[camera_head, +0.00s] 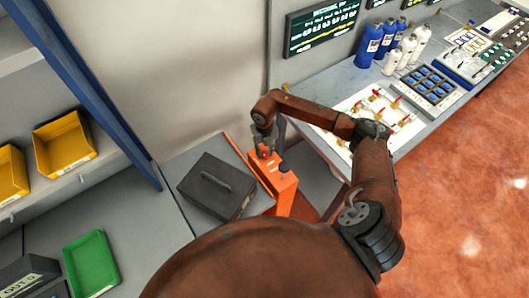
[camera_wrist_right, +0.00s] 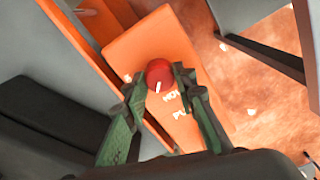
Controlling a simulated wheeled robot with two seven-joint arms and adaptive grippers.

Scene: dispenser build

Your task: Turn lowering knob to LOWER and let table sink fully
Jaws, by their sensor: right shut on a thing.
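The orange lift column (camera_head: 283,184) stands beside a grey surface, with my right gripper (camera_head: 263,143) at its top. In the right wrist view, the round red knob (camera_wrist_right: 159,72) sits on the orange panel (camera_wrist_right: 150,45). My right gripper (camera_wrist_right: 158,78) is shut on the knob, one green finger on each side. A white mark on the knob points down toward partly hidden white lettering, which I cannot fully read. A dark grey case with a handle (camera_head: 217,188) rests on the grey surface beside the column. My left gripper is not in view.
A bench (camera_head: 345,80) at the upper right holds blue bottles (camera_head: 368,45), white bottles, a red-valve panel and control boxes. Yellow bins (camera_head: 63,143) sit on the left shelf, with a green tray (camera_head: 90,264) below. A blue post (camera_head: 95,95) stands between shelf and wall.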

